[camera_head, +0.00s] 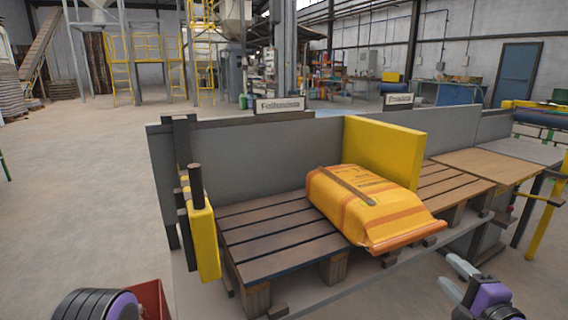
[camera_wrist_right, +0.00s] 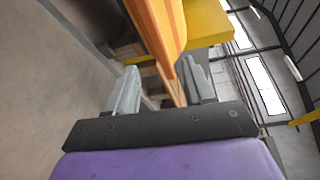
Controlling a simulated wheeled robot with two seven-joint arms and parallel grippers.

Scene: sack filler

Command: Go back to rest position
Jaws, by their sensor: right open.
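My right gripper (camera_head: 455,277) is at the lower right of the head view, in front of the pallet station and apart from the sack. In the right wrist view its two grey fingers (camera_wrist_right: 160,90) are spread with nothing between them. An orange-yellow sack (camera_head: 365,205) lies on the wooden pallet (camera_head: 275,236), leaning near a yellow panel (camera_head: 390,150). The sack also shows beyond the fingers in the right wrist view (camera_wrist_right: 158,30). A dark rounded part of my left arm shows at the lower left; the left gripper's fingers are out of view.
Grey walls (camera_head: 255,155) back the pallet station. A yellow post (camera_head: 204,240) stands at its left end. A red bin (camera_head: 152,298) is partly visible at the lower left. A wooden tabletop (camera_head: 487,166) continues to the right. The floor at left is clear.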

